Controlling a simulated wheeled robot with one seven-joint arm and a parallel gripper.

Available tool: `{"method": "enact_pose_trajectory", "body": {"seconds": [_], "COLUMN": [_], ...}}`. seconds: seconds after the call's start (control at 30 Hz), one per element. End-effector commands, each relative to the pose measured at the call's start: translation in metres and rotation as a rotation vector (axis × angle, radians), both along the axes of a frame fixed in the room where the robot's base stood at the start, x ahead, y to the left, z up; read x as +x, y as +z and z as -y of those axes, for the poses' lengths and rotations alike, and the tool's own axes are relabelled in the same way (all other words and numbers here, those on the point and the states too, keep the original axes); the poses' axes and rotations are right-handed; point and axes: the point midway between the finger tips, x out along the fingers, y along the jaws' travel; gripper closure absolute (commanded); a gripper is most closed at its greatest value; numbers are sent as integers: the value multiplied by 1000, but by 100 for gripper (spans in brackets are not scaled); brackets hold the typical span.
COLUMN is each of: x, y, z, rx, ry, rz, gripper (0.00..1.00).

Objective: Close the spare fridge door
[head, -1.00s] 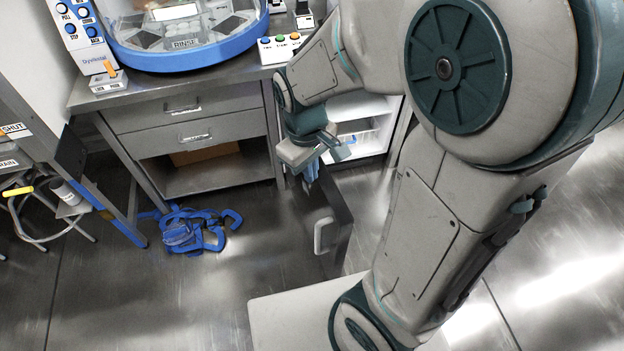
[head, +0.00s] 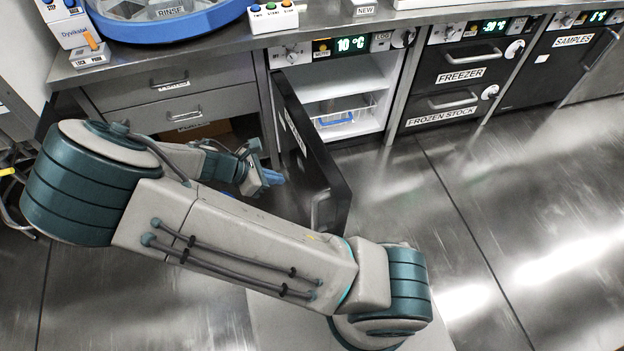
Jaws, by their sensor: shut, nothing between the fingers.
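The black fridge door (head: 325,175) stands open, jutting out from the left side of the lit fridge (head: 345,85) toward me. Its grey handle (head: 319,208) shows near its free edge, and a white label on it is too slanted to read. The fridge interior shows a shelf and a wire basket (head: 343,115). My gripper (head: 273,178) is shut and empty, just left of the door, on its outer side. I cannot tell whether it touches the door.
A freezer drawer unit (head: 445,80) and a samples unit (head: 560,55) stand to the right. Grey drawers (head: 180,100) are at the left under the steel bench. The steel floor (head: 460,220) in front of the right-hand units is clear. A display above the open fridge reads 10 °C.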

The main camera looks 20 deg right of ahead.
Motion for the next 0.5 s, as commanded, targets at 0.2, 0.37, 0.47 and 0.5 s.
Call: {"method": "enact_pose_trajectory", "body": {"seconds": [0.2, 0.37, 0.47, 0.5], "x": [2, 5, 6, 7], "y": [-15, -38, -54, -60], "z": [14, 37, 52, 59], "rx": [-10, -11, -10, -12], "ry": [6, 4, 4, 4], "rz": [-3, -2, -2, -4], "gripper": [100, 100, 100, 100]}}
